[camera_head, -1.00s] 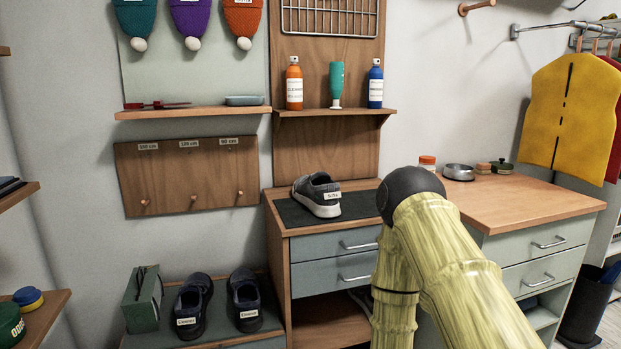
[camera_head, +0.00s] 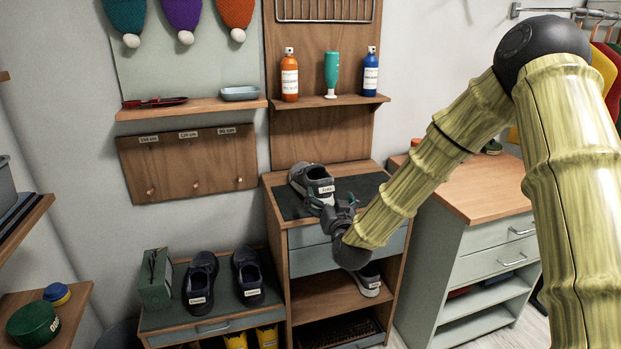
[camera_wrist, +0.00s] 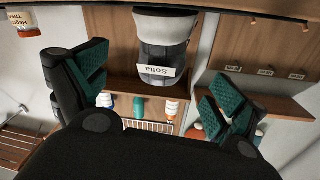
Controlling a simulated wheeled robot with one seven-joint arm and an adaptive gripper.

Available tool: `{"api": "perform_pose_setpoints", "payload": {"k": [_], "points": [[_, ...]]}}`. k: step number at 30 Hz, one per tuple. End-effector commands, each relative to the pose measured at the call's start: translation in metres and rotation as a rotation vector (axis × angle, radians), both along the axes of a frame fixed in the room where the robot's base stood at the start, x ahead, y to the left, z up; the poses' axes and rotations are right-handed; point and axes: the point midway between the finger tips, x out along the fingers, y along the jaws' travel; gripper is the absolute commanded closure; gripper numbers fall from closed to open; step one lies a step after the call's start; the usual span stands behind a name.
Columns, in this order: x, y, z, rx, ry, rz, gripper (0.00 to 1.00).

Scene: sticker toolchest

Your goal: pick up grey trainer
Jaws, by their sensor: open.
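A grey trainer (camera_head: 305,177) with a pale sole and a white name tag sits on the dark mat on top of the drawer cabinet. In the wrist view, which is upside down, the trainer (camera_wrist: 163,45) is ahead of the gap between the fingers, its tag reading "Sofia". My gripper (camera_head: 329,202), with teal-padded fingers, is at the trainer's near, tagged end and partly covers it in the head view. The gripper (camera_wrist: 162,85) is open, one finger to each side, with nothing between the pads. Whether a finger touches the trainer cannot be told.
Another tagged shoe (camera_head: 369,281) is on the shelf below the drawers. Two dark shoes (camera_head: 201,280) and a green box (camera_head: 156,279) stand on the low bench at left. The right-hand counter (camera_head: 480,190) is partly behind my arm.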

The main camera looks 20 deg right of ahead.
Motion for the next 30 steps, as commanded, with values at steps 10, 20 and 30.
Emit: {"api": "perform_pose_setpoints", "payload": {"k": [10,20,30], "points": [[0.043,-0.003,-0.001,0.0,0.002,0.0,0.04],[0.07,-0.002,0.003,0.001,0.0,-0.001,0.04],[0.099,-0.003,0.004,0.0,0.002,0.0,0.04]]}}
